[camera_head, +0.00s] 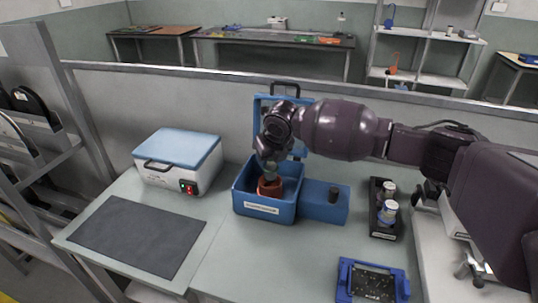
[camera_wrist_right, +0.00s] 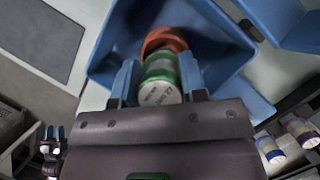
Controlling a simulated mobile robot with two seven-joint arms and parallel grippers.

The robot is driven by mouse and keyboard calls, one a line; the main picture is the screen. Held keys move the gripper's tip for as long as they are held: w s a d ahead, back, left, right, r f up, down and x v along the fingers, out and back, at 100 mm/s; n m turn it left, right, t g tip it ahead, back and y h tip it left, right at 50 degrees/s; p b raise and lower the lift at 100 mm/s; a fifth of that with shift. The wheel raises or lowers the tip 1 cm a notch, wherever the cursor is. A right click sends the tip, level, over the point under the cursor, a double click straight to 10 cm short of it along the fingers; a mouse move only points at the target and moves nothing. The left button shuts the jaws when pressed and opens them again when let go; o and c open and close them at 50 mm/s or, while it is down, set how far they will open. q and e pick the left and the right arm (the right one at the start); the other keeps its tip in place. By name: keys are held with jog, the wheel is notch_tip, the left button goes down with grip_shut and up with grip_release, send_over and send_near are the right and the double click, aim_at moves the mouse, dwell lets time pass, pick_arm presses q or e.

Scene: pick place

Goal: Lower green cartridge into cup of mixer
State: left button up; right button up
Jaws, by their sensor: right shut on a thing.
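My right gripper (camera_wrist_right: 160,80) is shut on the green cartridge (camera_wrist_right: 160,77), with a blue finger on each side of it. The cartridge's pale, printed end faces the wrist camera. Its far end is at the orange cup (camera_wrist_right: 167,42); how deep it sits in the cup is hidden. In the head view the cup (camera_head: 269,188) stands inside the blue mixer (camera_head: 282,210), right below my right gripper (camera_head: 269,166). The mixer's lid (camera_head: 263,104) is up.
A white box with a blue lid (camera_head: 178,153) and a dark mat (camera_head: 138,234) are to the left. A black rack (camera_head: 384,226) with bottles stands right of the mixer. A blue frame (camera_head: 372,281) lies at the front right. The table between mat and frame is clear.

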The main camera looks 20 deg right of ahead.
aim_at(269, 168)
pick_arm(q)
jog(key=shift+w+r, duration=0.15)
jog(key=shift+r, duration=0.3)
dwell(0.8)
jog(key=shift+s+f+b, duration=0.25)
jog(key=shift+f+b, duration=0.2)
jog(key=shift+f, duration=0.5)
pick_arm(e)
jog(key=shift+f, duration=2.05)
dwell(0.4)
jog(key=o, duration=1.2)
jog(key=shift+c, duration=0.2)
jog(key=c, duration=0.4)
jog(key=shift+o, duration=0.2)
jog(key=shift+r+p, duration=2.1)
jog(key=shift+r, duration=1.45)
pick_arm(q)
jog(key=r, duration=0.2)
jog(key=w+r, duration=0.1)
jog(key=r, duration=0.2)
jog(key=shift+w+r, duration=0.1)
jog(key=shift+r, duration=0.15)
